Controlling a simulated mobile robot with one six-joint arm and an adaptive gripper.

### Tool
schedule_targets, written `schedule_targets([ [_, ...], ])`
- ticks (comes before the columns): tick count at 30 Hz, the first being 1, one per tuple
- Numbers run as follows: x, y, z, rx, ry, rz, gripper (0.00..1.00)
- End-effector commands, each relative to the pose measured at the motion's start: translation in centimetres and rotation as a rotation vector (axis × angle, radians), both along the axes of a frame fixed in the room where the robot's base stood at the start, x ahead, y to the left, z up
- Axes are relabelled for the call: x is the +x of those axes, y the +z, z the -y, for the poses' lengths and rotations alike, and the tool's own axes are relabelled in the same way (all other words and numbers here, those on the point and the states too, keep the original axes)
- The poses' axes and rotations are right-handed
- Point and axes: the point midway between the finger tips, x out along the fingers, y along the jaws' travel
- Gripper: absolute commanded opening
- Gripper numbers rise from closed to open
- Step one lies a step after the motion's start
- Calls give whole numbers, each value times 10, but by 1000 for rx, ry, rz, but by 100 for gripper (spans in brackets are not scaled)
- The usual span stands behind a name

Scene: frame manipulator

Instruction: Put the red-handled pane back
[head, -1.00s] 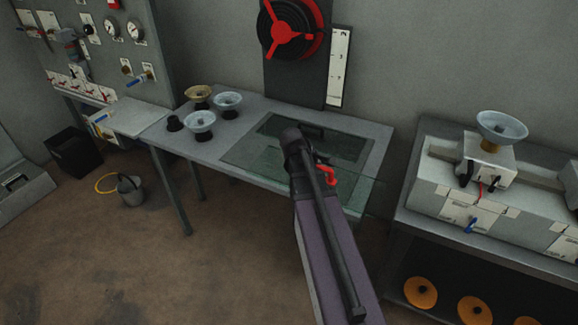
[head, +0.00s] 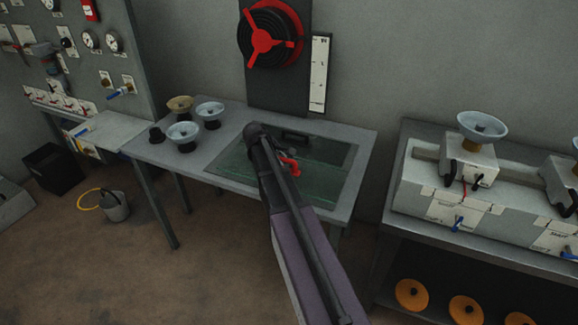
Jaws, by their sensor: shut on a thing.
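The clear greenish pane (head: 232,165) lies flat over the dark rectangular opening (head: 340,152) in the grey table. Its outline nearly matches the opening. I cannot tell whether it rests in the opening or hangs slightly above it. Its red handle (head: 289,166) shows just right of my arm. My gripper (head: 281,160) is at this handle and shut on it, mostly hidden behind my dark arm link. My arm also covers the middle of the pane's near edge. A dark handle-like bar (head: 297,136) shows near the opening's far edge.
Several bowl-topped stands, one a tan bowl (head: 180,105), are on the table's left. A red wheel (head: 271,30) is on a dark upright panel behind. A bench (head: 400,170) with boxed devices stands right, past a gap. A bucket (head: 115,206) is on the floor left.

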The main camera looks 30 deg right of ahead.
Motion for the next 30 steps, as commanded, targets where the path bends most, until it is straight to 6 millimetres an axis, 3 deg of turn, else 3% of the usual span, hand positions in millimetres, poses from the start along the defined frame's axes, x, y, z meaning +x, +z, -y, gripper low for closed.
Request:
schedule_targets([
  [1, 11, -1, 0, -2, 1, 0, 0],
  [7, 30, -2, -5, -2, 0, 0, 0],
  [22, 34, -3, -5, -2, 0, 0, 0],
  [30, 47, -9, -8, -2, 0, 0, 0],
])
